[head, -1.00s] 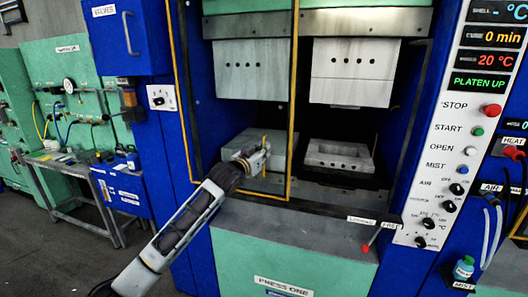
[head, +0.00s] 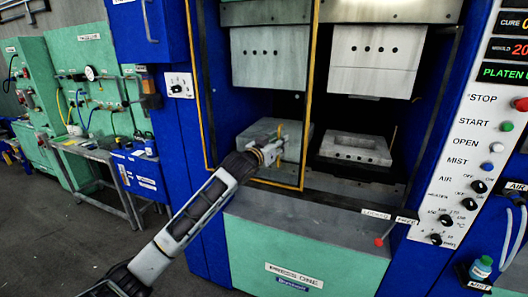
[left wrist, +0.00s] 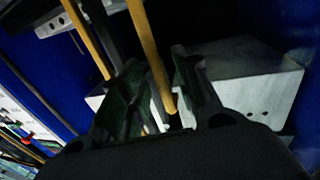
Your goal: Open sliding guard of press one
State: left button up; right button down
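Press one (head: 290,275) stands in front of me, its name on the green lower panel. Its sliding guard, a yellow-edged frame (head: 312,75), stands across the left half of the opening; the right half is uncovered. My left gripper (head: 278,143) is at the guard, with a short upright yellow bar (head: 279,130) at its fingertips. In the left wrist view a yellow bar (left wrist: 148,45) runs down between the two fingers (left wrist: 158,98). The fingers look spread, with dark gaps beside the bar; firm contact cannot be made out. My right gripper is out of view.
Grey mould blocks stand inside: two upper (head: 371,62) and a lower one (head: 355,148) at right. A white control panel (head: 465,150) with buttons is on the right post. A blue valve box (head: 138,35) and green bench unit (head: 90,75) are at left.

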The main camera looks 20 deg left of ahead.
pick_arm(q)
jog(key=s+a, duration=0.2)
jog(key=s, duration=0.9)
dwell(0.4)
jog(key=shift+w, duration=0.1)
dwell(0.4)
